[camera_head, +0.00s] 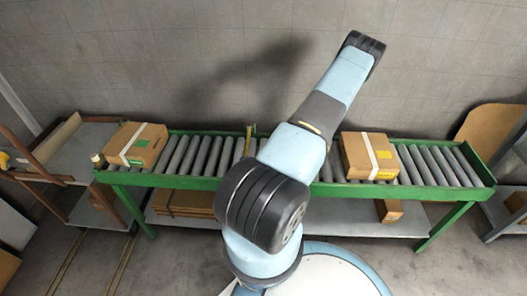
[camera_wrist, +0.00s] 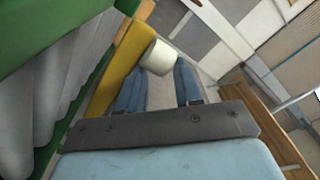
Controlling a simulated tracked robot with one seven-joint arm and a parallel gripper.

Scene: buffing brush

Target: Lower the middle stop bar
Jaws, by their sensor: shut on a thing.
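A yellow bar (camera_wrist: 120,65) runs slantwise beside the rollers in the wrist view, with a white cylindrical handle (camera_wrist: 160,55) at its side. My gripper (camera_wrist: 160,68) has its two blue fingers on either side of this handle and is shut on it. In the head view a narrow yellow bar (camera_head: 249,140) shows near the middle of the conveyor, partly hidden by my arm. How high it stands is hard to tell. My gripper is hidden behind my arm in the head view.
The roller conveyor has a green frame (camera_head: 440,186). One cardboard box (camera_head: 136,146) lies on its left part, another (camera_head: 360,158) right of my arm. A white knob (camera_head: 97,159) is at the left end. Shelving stands at both sides. Flat cardboard (camera_head: 185,203) lies below.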

